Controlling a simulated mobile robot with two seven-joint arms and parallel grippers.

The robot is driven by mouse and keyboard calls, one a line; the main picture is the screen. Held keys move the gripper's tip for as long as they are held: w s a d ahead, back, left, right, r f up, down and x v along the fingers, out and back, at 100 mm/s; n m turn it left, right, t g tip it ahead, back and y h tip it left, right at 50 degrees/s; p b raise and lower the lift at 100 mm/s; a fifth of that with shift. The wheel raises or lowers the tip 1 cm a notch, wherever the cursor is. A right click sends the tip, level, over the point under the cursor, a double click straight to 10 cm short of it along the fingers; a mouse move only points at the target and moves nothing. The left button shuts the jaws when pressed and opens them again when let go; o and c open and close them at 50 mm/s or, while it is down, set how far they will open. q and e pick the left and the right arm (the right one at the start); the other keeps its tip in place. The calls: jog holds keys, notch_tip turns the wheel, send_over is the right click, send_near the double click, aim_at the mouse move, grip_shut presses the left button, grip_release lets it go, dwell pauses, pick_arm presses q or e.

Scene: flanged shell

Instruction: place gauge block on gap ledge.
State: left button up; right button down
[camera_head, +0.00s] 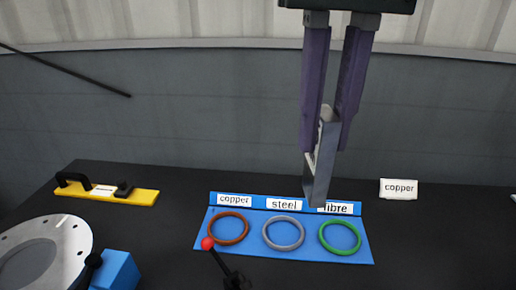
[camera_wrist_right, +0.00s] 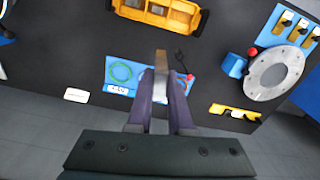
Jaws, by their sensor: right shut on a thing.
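The gauge block (camera_head: 322,155) is a long grey metal bar. It is held upright between the purple fingers of my right gripper (camera_head: 325,145), its lower end in front of the blue ring board's labels. In the right wrist view the bar (camera_wrist_right: 161,62) sticks out beyond the shut fingers (camera_wrist_right: 160,100). I cannot make out a gap ledge for certain. The grey flanged shell (camera_head: 73,245) with bolt holes is at the lower left, partly cut off; it shows whole in the wrist view (camera_wrist_right: 274,73). My left gripper is not in view.
A blue board (camera_head: 285,250) holds copper, steel and green rings. A red-tipped stalk (camera_head: 208,243) stands before it. A yellow handled tool (camera_head: 140,196) and a blue block (camera_head: 118,270) are left. A "copper" card (camera_head: 398,188) stands right. The wrist view shows an orange tray (camera_wrist_right: 128,11).

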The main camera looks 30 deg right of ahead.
jog(key=f+b, duration=0.6)
jog(key=f, duration=0.6)
jog(key=w+f+m+b, duration=0.1)
jog(key=f+b, duration=0.5)
jog(key=f, duration=0.6)
jog(key=w+f+m+b, duration=0.1)
jog(key=f+b, duration=0.5)
jog(key=f, duration=0.5)
jog(key=shift+d+f, duration=0.35)
jog(key=shift+f, duration=0.05)
jog(key=shift+f, duration=0.1)
jog(key=c, duration=0.8)
grip_release()
jog(key=shift+c, duration=0.2)
